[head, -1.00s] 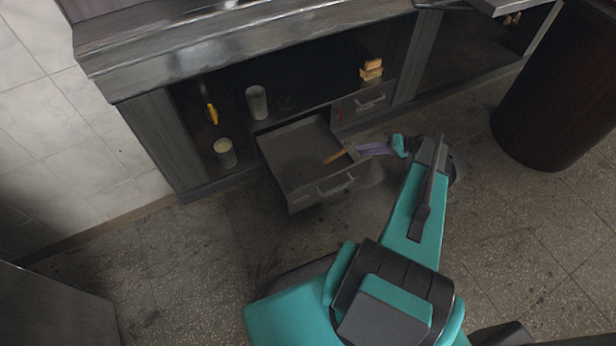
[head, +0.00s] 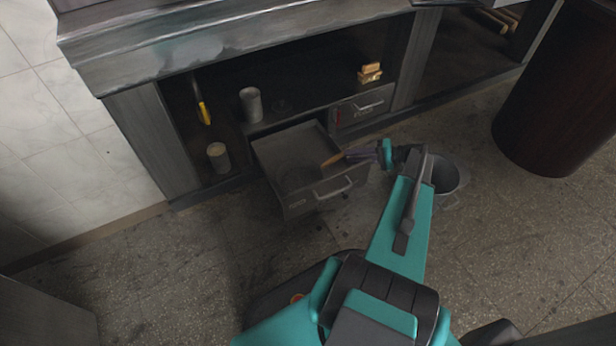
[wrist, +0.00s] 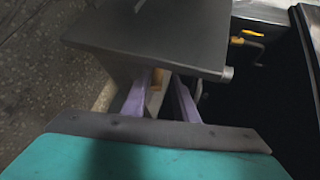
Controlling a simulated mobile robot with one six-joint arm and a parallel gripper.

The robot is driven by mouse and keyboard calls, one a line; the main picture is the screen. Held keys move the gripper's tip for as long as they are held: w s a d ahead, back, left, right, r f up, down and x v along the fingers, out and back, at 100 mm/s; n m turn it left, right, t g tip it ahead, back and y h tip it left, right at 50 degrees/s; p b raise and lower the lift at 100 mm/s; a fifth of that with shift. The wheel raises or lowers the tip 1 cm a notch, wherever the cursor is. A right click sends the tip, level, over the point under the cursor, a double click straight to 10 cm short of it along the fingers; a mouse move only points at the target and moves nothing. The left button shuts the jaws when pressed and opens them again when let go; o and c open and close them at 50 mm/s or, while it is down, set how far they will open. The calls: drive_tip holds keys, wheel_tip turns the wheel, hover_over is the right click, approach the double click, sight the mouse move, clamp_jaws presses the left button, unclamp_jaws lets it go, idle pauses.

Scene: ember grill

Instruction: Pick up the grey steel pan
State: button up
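A brown wooden handle (head: 332,160) sticks up at the right side of the open grey drawer (head: 284,143). A dark shape (head: 297,178) lies in the drawer; I cannot tell whether it is the pan or joined to the handle. My gripper (head: 358,154) is at the drawer's right edge, its purple fingers pointing left toward the handle. In the wrist view my gripper (wrist: 162,85) looks open, with a gap between the fingers. An orange-brown piece (wrist: 157,79) shows between or just beyond the tips, partly hidden by a grey panel (wrist: 150,38).
A grey round vessel (head: 447,175) stands on the floor behind my arm. Two cups (head: 251,104) (head: 219,157), a yellow-handled tool (head: 204,113) and bread-like blocks (head: 370,73) are in the cabinet. A dark brown barrel (head: 555,100) stands right.

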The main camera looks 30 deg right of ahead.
sight(336, 159)
drive_tip(key=shift+b+x, duration=0.35)
drive_tip(key=shift+x, duration=0.7)
drive_tip(key=shift+w+a+f, duration=0.1)
drive_tip(key=shift+f, duration=0.1)
drive_tip(key=b+x, duration=0.2)
drive_tip(key=x, duration=0.2)
drive_tip(key=shift+a+f, duration=0.1)
drive_tip(key=shift+w+a, duration=0.2)
drive_tip(key=shift+a, duration=0.05)
clamp_jaws()
